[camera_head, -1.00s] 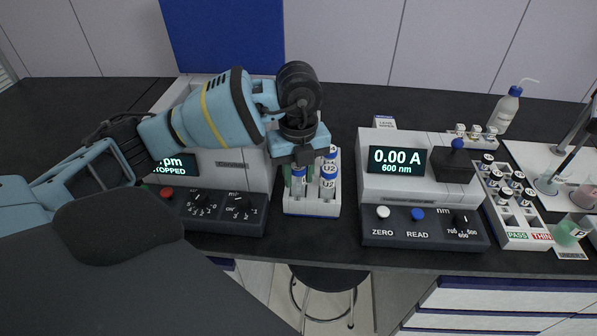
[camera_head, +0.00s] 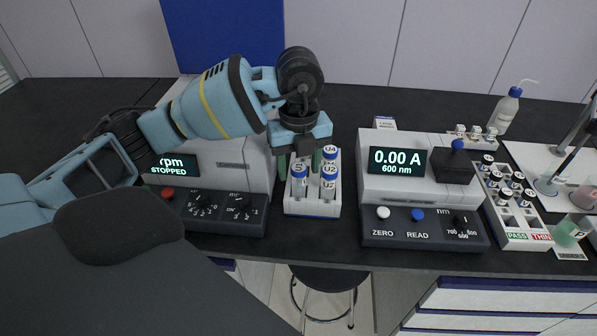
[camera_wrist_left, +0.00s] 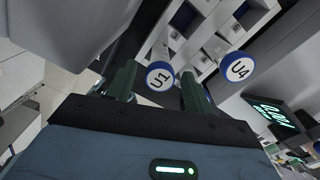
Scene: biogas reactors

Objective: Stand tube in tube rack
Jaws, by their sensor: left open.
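The white tube rack (camera_head: 312,209) stands on the dark bench between two instruments. It holds blue-capped tubes: one labelled with an S (camera_head: 299,174), U2 (camera_head: 329,176) and U4 (camera_head: 330,152). My left gripper (camera_head: 299,157) is over the back left of the rack, pointing down, with its green fingers apart. In the left wrist view, the U1 tube's cap (camera_wrist_left: 160,76) shows between the open fingers (camera_wrist_left: 159,88), and the U4 cap (camera_wrist_left: 238,68) is outside them to the right. In the head view, U1 is hidden by the gripper. My right gripper is not in view.
Left of the rack is an instrument reading "rpm STOPPED" (camera_head: 205,209). Right of it is a photometer (camera_head: 425,226) showing 0.00 A. Farther right are a PASS/THIN rack (camera_head: 517,240) and a wash bottle (camera_head: 505,110). The bench behind the photometer has free room.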

